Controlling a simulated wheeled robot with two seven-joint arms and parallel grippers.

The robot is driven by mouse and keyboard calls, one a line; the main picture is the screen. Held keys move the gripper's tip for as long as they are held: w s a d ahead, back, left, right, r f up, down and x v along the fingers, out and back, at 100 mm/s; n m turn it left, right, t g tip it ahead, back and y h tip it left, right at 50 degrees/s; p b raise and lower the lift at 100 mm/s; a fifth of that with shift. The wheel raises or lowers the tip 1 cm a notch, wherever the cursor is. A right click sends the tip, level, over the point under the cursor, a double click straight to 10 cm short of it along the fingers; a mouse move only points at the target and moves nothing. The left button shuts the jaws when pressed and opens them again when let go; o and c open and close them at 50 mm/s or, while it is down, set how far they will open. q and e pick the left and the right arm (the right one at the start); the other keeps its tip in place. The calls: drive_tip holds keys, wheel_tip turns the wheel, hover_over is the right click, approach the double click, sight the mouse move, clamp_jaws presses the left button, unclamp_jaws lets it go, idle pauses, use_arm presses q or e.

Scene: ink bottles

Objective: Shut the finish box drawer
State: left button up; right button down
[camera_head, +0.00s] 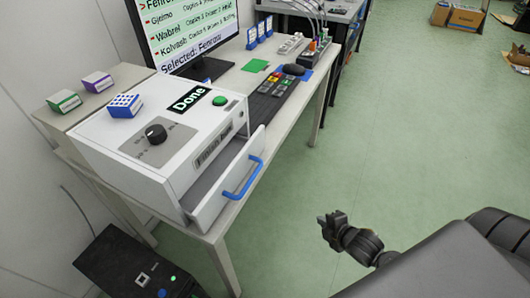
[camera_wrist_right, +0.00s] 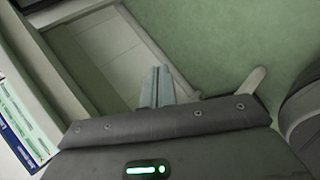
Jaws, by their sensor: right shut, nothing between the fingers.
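The finish box (camera_head: 165,130) is a white box on the table, with a black knob, a green button and a "Done" label on top. Its drawer (camera_head: 218,192) is pulled out at the front, towards the lower right. A blue bar handle (camera_head: 243,178) is on the drawer front. My right gripper (camera_head: 328,222) is shut and empty. It hangs over the green floor to the right of the drawer, clearly apart from the handle. Its closed fingers (camera_wrist_right: 157,88) show in the right wrist view. My left gripper is in neither view.
Small green, purple and blue-patterned boxes stand on or beside the finish box. A monitor (camera_head: 190,30), keyboard (camera_head: 262,108) and mouse (camera_head: 293,69) are behind it. A black computer case (camera_head: 125,265) stands on the floor below.

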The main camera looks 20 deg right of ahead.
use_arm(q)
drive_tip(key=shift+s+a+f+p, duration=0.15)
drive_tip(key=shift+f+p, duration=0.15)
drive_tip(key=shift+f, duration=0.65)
use_arm(e)
drive_tip(key=a+r+n+t+y, duration=0.1)
drive_tip(key=a+r+n+y, duration=0.1)
drive_tip(key=r+n, duration=0.6)
drive_tip(key=w+a+r+n+t+y, duration=0.1)
drive_tip(key=a+r+n+y, duration=0.1)
drive_tip(key=r+n+y, duration=0.3)
drive_tip(key=w+a+r+n+t+y, duration=0.1)
drive_tip(key=r+n+y, duration=0.3)
drive_tip(key=r+n, duration=0.9)
drive_tip(key=shift+a+r+n+t, duration=0.15)
drive_tip(key=shift+a+n+t, duration=0.15)
drive_tip(key=shift+a+n, duration=0.3)
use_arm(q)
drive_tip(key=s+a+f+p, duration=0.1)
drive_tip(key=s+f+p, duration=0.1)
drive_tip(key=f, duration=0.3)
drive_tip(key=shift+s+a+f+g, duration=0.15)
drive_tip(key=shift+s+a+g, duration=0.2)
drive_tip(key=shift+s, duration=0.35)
use_arm(e)
approach(255, 152)
drive_tip(key=x, duration=0.7)
drive_tip(key=shift+s+a+r, duration=0.1)
drive_tip(key=shift+s, duration=0.05)
